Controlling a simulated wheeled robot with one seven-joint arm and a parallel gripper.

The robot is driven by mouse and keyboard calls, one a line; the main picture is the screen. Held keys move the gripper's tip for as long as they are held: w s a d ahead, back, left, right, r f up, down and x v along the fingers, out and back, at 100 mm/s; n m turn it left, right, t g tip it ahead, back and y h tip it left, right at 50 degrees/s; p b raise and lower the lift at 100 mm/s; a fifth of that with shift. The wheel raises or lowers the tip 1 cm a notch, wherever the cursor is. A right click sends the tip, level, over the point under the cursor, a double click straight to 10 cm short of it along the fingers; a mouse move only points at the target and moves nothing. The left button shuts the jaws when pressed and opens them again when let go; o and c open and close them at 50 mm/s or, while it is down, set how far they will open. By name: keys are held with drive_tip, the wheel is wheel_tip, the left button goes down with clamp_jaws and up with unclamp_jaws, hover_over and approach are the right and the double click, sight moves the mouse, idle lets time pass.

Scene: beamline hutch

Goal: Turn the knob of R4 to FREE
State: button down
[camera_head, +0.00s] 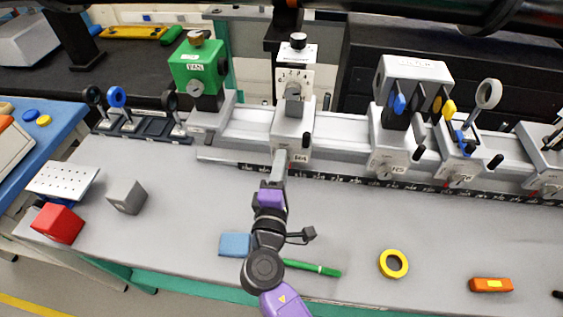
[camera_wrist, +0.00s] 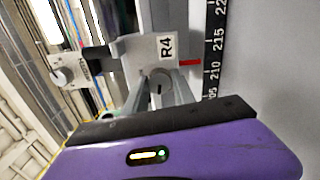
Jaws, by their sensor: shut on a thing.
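The R4 carrier (camera_head: 290,132) is a light grey block on the rail, with an R4 label that also shows in the wrist view (camera_wrist: 167,47). A white box with a dial plate stands on its post. My gripper (camera_head: 279,160) reaches the front of the carrier, at its lower edge. In the wrist view, the two grey fingers of my gripper (camera_wrist: 160,92) are shut on the small round grey knob (camera_wrist: 160,76), one on each side. A dark mark shows on the knob. A red mark sits beside the carrier. No FREE lettering is readable, and the fingers partly hide the knob.
The rail (camera_head: 340,133) carries a green box (camera_head: 196,66) on the left and other carriers (camera_head: 391,140) on the right. A black side lever (camera_head: 307,139) sticks out close to my gripper.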

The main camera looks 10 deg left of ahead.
drive_tip(key=shift+n+p, duration=0.35)
drive_tip(key=shift+n, duration=0.75)
drive_tip(key=shift+f, duration=0.1)
drive_tip(key=c, duration=1)
unclamp_jaws()
drive_tip(key=shift+c, duration=0.2)
drive_tip(key=shift+s, duration=0.1)
drive_tip(key=s+b, duration=0.1)
drive_tip(key=s, duration=0.6)
drive_tip(key=shift+s+a, duration=0.15)
drive_tip(key=shift+s, duration=0.2)
